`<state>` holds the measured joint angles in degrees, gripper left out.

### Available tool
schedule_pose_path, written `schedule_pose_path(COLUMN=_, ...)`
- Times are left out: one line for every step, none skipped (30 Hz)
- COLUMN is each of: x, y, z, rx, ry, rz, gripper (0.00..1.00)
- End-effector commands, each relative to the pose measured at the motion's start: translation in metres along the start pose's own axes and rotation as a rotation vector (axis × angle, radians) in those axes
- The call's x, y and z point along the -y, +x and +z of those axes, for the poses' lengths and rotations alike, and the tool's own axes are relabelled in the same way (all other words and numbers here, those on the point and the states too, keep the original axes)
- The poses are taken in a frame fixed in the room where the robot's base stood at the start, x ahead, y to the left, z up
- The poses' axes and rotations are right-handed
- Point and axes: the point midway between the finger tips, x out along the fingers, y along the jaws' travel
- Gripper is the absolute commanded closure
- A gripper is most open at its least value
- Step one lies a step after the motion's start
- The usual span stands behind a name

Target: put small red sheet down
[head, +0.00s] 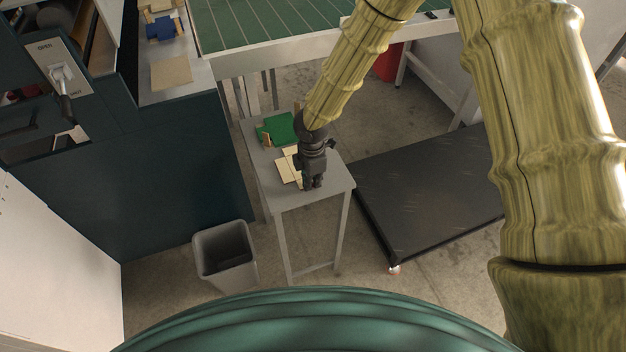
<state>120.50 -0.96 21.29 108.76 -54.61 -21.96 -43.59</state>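I see no small red sheet; if it is near my gripper, it is hidden or too small to make out. My gripper (312,184) points down over the front part of a small grey table (320,196). Its fingers are dark and small here, so I cannot tell whether they are open or shut, or whether they hold anything. Pale cream sheets (286,172) lie on the table just left of my gripper. A green piece (277,129) between wooden posts sits at the table's back, partly hidden by my arm.
A grey bin (224,255) stands on the floor left of the table. A low black platform (425,195) lies to the right. A dark teal machine (165,175) fills the left. A green-topped bench (270,25) stands behind. A red object (388,63) shows beyond my arm.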

Motion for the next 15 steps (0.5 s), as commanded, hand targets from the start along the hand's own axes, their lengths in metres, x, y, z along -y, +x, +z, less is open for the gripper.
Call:
schedule_pose_path(x=0.0000, y=0.0001, z=-0.0001, rx=0.000, ry=0.000, rz=0.000, gripper=1.00)
schedule_pose_path(x=0.0001, y=0.0002, z=-0.0001, rx=0.000, ry=0.000, rz=0.000, gripper=1.00)
schedule_pose_path(x=0.0001, y=0.0008, z=-0.0002, rx=0.000, ry=0.000, rz=0.000, gripper=1.00)
schedule_pose_path(x=0.0001, y=0.0016, z=-0.0002, rx=0.000, ry=0.000, rz=0.000, gripper=1.00)
schedule_pose_path(x=0.0002, y=0.0024, z=-0.0002, rx=0.000, ry=0.000, rz=0.000, gripper=1.00)
schedule_pose_path(x=0.0002, y=0.0034, z=-0.0002, rx=0.000, ry=0.000, rz=0.000, gripper=1.00)
schedule_pose_path(x=0.0001, y=0.0034, z=-0.0001, rx=0.000, ry=0.000, rz=0.000, gripper=0.97)
schedule_pose_path(x=0.0001, y=0.0029, z=-0.0001, rx=0.000, ry=0.000, rz=0.000, gripper=0.91)
schedule_pose_path(x=0.0001, y=0.0029, z=0.0000, rx=0.000, ry=0.000, rz=0.000, gripper=0.84)
schedule_pose_path(x=0.0001, y=0.0029, z=0.0000, rx=0.000, ry=0.000, rz=0.000, gripper=0.78)
schedule_pose_path(x=0.0001, y=0.0029, z=0.0000, rx=0.000, ry=0.000, rz=0.000, gripper=0.73)
schedule_pose_path(x=0.0001, y=0.0029, z=0.0000, rx=0.000, ry=0.000, rz=0.000, gripper=0.73)
schedule_pose_path(x=0.0002, y=0.0028, z=0.0000, rx=0.000, ry=0.000, rz=0.000, gripper=0.73)
schedule_pose_path(x=0.0002, y=0.0028, z=0.0000, rx=0.000, ry=0.000, rz=0.000, gripper=0.73)
schedule_pose_path(x=0.0002, y=0.0028, z=0.0000, rx=0.000, ry=0.000, rz=0.000, gripper=0.73)
